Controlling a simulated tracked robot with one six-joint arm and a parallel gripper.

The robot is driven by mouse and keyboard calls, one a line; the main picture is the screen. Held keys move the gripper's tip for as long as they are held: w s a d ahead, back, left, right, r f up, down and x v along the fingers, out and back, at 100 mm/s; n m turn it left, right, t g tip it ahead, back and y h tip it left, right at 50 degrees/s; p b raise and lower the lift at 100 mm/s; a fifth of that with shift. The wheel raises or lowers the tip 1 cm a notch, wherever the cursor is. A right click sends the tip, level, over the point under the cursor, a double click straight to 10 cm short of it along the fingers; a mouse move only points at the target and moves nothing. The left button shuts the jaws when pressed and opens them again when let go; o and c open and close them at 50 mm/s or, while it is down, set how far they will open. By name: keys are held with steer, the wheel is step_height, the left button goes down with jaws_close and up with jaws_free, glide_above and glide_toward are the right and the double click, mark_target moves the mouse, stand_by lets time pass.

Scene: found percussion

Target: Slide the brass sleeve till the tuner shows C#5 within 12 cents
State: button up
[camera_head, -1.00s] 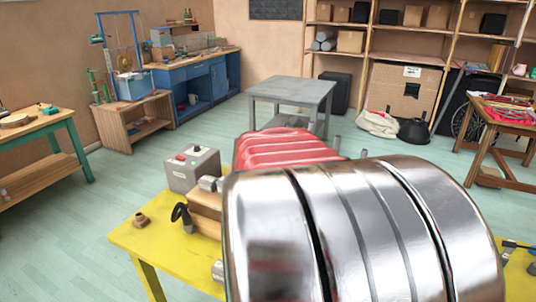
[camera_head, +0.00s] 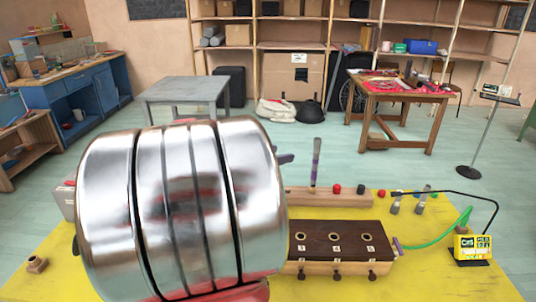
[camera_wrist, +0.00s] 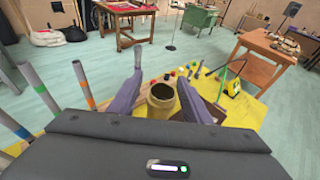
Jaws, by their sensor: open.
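In the wrist view a brass-coloured tube, seemingly the brass sleeve (camera_wrist: 162,106), stands open end up between the two fingers of my gripper (camera_wrist: 165,84). The fingers are apart, one on either side of it; whether either touches it I cannot tell. In the head view the sleeve is hidden. The yellow tuner (camera_head: 473,248) stands at the right of the yellow table, with a thin black arm arching from it. Its lit display seems to begin with C, but the small text is not surely readable. The tuner also shows in the wrist view (camera_wrist: 233,88).
A dark-topped wooden box (camera_head: 340,242) with three holes and front knobs sits on the yellow table (camera_head: 430,285). Behind it is a wooden rail (camera_head: 340,199) with coloured balls nearby. A green hose (camera_head: 440,238) lies at the right. Several upright tubes (camera_wrist: 85,88) stand left of my gripper.

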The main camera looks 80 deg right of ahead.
steer(key=shift+c, duration=0.5)
steer(key=c, duration=1)
steer(key=shift+d+r, duration=0.1)
steer(key=shift+r, duration=0.35)
steer(key=o, duration=1.1)
steer(key=v, duration=1.4)
